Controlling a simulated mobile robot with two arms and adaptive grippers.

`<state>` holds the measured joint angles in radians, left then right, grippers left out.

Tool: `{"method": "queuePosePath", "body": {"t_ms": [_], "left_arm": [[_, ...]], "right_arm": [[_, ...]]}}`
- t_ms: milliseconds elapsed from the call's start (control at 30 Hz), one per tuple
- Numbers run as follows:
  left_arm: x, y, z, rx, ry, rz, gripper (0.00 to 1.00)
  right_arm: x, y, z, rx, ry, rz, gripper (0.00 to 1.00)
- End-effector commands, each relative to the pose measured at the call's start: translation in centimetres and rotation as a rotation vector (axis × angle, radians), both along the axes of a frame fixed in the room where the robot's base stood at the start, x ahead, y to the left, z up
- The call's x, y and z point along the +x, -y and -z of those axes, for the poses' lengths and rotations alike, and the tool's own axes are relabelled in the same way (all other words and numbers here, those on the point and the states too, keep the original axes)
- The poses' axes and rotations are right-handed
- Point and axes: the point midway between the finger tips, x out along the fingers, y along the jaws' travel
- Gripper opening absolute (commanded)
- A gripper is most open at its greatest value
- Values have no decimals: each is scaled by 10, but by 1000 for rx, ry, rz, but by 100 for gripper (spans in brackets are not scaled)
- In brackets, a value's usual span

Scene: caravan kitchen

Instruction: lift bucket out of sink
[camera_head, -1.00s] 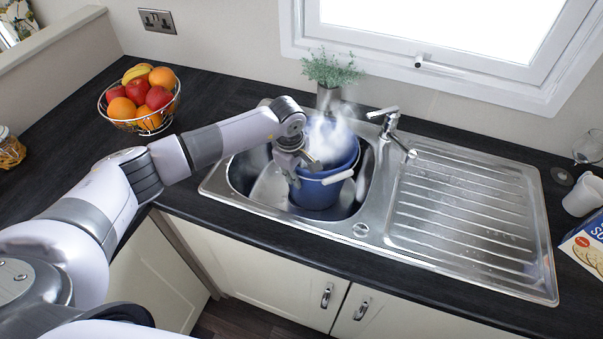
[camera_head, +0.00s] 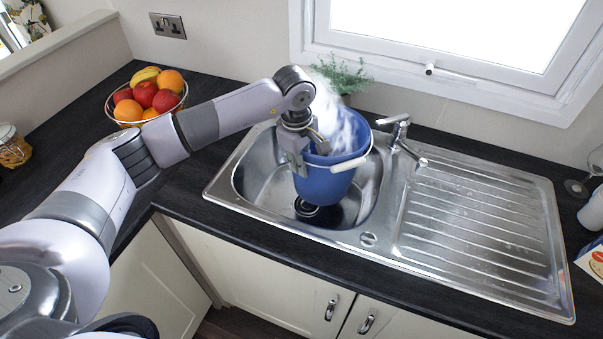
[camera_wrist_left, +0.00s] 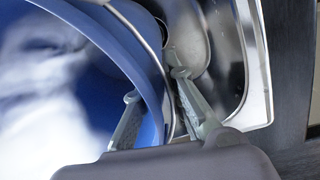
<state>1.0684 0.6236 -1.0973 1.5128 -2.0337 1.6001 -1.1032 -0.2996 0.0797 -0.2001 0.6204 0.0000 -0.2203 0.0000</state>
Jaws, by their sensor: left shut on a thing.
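The blue bucket (camera_head: 330,183) hangs above the basin of the steel sink (camera_head: 222,190), with white foam or steam at its top. Its pale handle (camera_head: 340,165) lies across its front. My left gripper (camera_head: 300,168) is shut on the bucket's left rim. In the left wrist view, the fingers of my left gripper (camera_wrist_left: 155,110) stand on either side of the blue bucket wall (camera_wrist_left: 115,60). My right gripper is not in view.
The tap (camera_head: 397,135) stands close to the bucket's right side. A plant (camera_head: 343,75) is behind the bucket. A wire fruit bowl (camera_head: 150,100) stands at the back left. The ribbed drainer (camera_head: 480,225) to the right is clear. A white cup and a box are at the far right.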

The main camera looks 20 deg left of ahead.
Motion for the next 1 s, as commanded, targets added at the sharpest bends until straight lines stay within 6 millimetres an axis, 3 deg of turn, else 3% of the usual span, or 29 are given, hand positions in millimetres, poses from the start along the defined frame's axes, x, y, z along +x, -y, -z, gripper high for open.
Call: {"method": "queuePosePath", "body": {"t_ms": [33,500,1000], "left_arm": [[4,1,-11,-6,16,0,0],[4,1,-65,-6,17,0,0],[3,1,-109,-6,14,-1,0]], "right_arm": [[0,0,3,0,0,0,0],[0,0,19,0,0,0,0],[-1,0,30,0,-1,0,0]]}}
